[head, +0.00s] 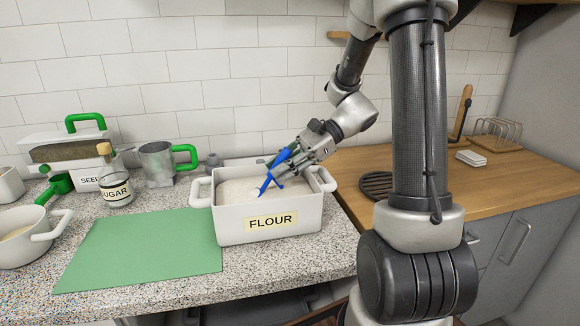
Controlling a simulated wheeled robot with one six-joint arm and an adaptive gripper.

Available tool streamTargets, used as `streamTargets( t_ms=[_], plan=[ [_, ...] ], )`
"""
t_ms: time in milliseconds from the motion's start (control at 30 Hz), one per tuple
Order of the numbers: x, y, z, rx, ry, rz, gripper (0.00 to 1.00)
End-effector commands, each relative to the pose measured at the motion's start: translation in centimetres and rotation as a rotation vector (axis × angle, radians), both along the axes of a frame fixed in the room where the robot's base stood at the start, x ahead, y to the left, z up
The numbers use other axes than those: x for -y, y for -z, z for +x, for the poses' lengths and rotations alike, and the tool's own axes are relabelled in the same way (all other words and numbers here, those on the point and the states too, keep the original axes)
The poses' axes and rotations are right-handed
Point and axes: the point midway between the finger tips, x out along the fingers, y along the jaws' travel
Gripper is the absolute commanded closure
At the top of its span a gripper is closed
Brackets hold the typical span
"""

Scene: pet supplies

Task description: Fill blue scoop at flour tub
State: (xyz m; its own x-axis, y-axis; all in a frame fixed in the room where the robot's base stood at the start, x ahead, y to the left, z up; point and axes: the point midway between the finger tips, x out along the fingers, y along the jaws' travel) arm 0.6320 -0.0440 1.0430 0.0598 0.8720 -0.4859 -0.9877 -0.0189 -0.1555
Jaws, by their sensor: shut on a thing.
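The flour tub (237,229) is a white rectangular container with side handles and a FLOUR label, standing on the speckled counter. Pale flour (236,191) fills much of it. My gripper (293,163) is over the right part of the tub, reaching in from the upper right. It is shut on the blue scoop (266,184), which is tilted down toward the flour. The scoop's lower end is at the flour's surface; I cannot tell how deep it goes or whether it holds flour.
A green mat (145,250) lies left of the tub. A white pot (20,240), a sugar jar (117,190), a metal cup (158,165), a green scoop (58,184) and a seed box (70,150) stand left. A dark trivet (376,184) lies on the wooden counter right.

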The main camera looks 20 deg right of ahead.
Motion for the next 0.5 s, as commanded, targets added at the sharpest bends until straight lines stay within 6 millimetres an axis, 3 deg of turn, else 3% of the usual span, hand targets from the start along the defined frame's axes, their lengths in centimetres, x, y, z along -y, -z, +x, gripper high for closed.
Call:
streamTargets(
  t_ms=[500],
  plan=[
    [-0.1,-3.9,0.0,0.002,0.000,0.002,1.00]
  ],
)
